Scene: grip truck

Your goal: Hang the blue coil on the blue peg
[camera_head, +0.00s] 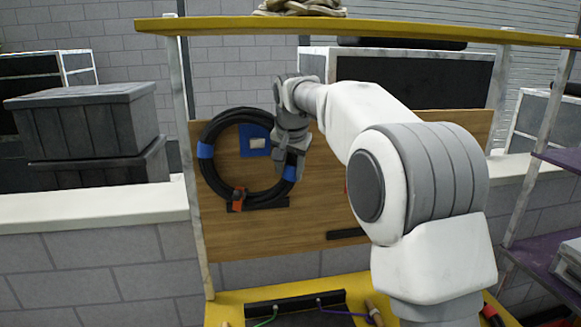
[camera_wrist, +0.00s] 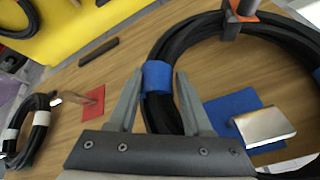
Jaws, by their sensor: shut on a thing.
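The blue coil (camera_head: 207,168) is a thick black cable ring with blue bands, upright in front of the wooden board. My gripper (camera_head: 293,168) is shut on its right side at a blue band; in the wrist view the band (camera_wrist: 157,80) lies between my fingers (camera_wrist: 155,85). The blue peg has a blue plate (camera_head: 247,146) and a pale metal end (camera_head: 258,143); both the plate (camera_wrist: 222,108) and metal end (camera_wrist: 265,122) appear inside the ring's outline. I cannot tell whether the ring is around the peg in depth or whether it rests on it.
An orange piece (camera_head: 238,197) sits at the coil's bottom. In the wrist view a red plate with a peg (camera_wrist: 92,102) is beside a white-banded coil (camera_wrist: 40,118). The wooden board (camera_head: 230,240) stands between a yellow top shelf (camera_head: 400,30) and a yellow lower shelf (camera_head: 222,303).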

